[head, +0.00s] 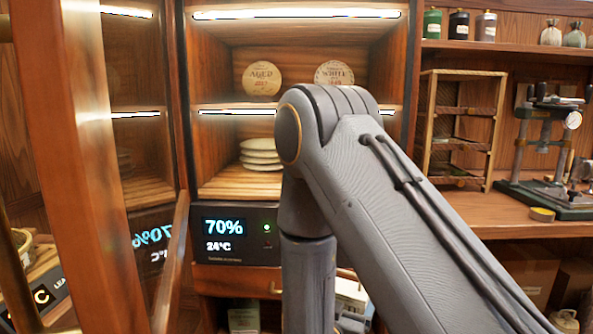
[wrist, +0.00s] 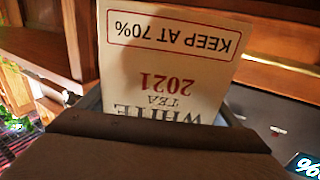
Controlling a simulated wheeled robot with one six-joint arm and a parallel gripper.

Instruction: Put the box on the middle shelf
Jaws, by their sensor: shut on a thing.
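The box (wrist: 178,60) fills the middle of the wrist view. It is pale with upside-down print reading "KEEP AT 70%", "2021" and "WHITE TEA". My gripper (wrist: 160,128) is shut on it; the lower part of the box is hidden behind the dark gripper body. In the head view my arm hides both gripper and box. The open cabinet shows a shelf (head: 228,107) carrying two round tea cakes, marked "AGED" (head: 262,79) and "WHITE" (head: 334,73). A lower shelf (head: 235,184) holds a stack of pale discs (head: 260,154). My arm covers these shelves' right side.
A wood-framed glass door (head: 70,130) stands open at the left. A display (head: 224,228) reading 70% and 24°C sits below the shelves. At the right are a wooden rack (head: 463,130), a metal press (head: 548,135) and tins (head: 459,25).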

